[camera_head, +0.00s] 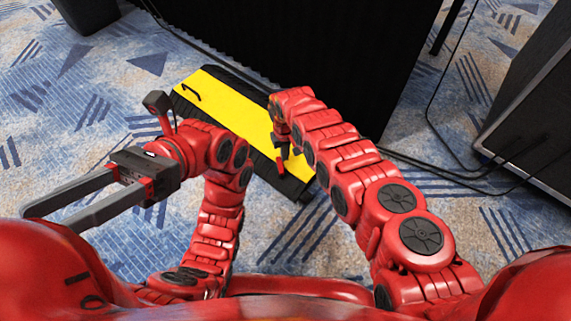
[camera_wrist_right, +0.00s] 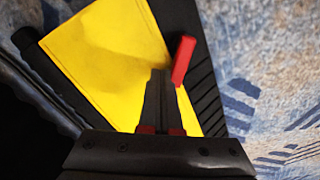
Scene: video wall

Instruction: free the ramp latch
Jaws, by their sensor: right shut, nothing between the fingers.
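The ramp (camera_head: 225,103) is a long yellow panel with black ribbed edges, lying on the carpet; it also fills much of the right wrist view (camera_wrist_right: 105,60). A small red lever, seemingly the latch (camera_wrist_right: 183,60), stands near its black edge in the right wrist view. My right gripper (camera_wrist_right: 163,75) is shut and empty over the yellow panel, its tips just left of the red lever; I cannot tell whether they touch. In the head view the right gripper (camera_head: 282,158) is over the ramp's near right end, partly hidden by my arm. My left gripper (camera_head: 47,220) is open and empty, left of the ramp.
A large black cabinet (camera_head: 300,50) stands right behind the ramp. Another black case (camera_head: 535,120) is at the right. Black cables (camera_head: 430,165) run over the floor between them. A dark curved piece (camera_head: 190,92) lies on the ramp's far left end.

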